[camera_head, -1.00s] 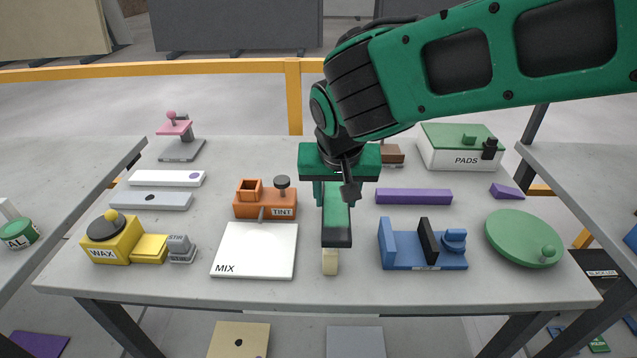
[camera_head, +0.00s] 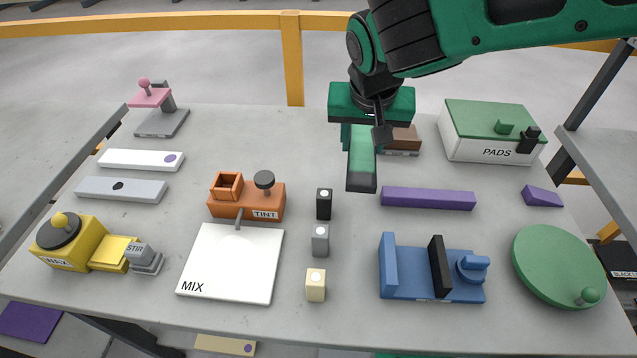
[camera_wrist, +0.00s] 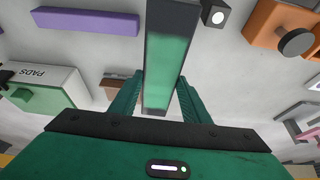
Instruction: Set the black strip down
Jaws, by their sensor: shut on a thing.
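My gripper (camera_wrist: 158,100) is shut on the black strip (camera_wrist: 163,70), a long glossy bar with dark edges and a greenish sheen on its face. In the head view the strip (camera_head: 361,181) juts out from under my gripper toward the front, left of the purple strip (camera_head: 428,198). It appears held above the grey slab (camera_head: 340,318); its exact height is unclear. The small black block (camera_head: 324,204), grey block (camera_head: 320,240) and cream block (camera_head: 316,285) stand in a row in front, to its left.
The blue holder (camera_head: 405,287) with a black upright piece stands front right, beside the green disc (camera_head: 550,260). The PADS box (camera_head: 490,135) and brown block (camera_head: 402,141) are behind. The orange TINT stand (camera_head: 235,206) and white MIX plate (camera_head: 232,255) are left.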

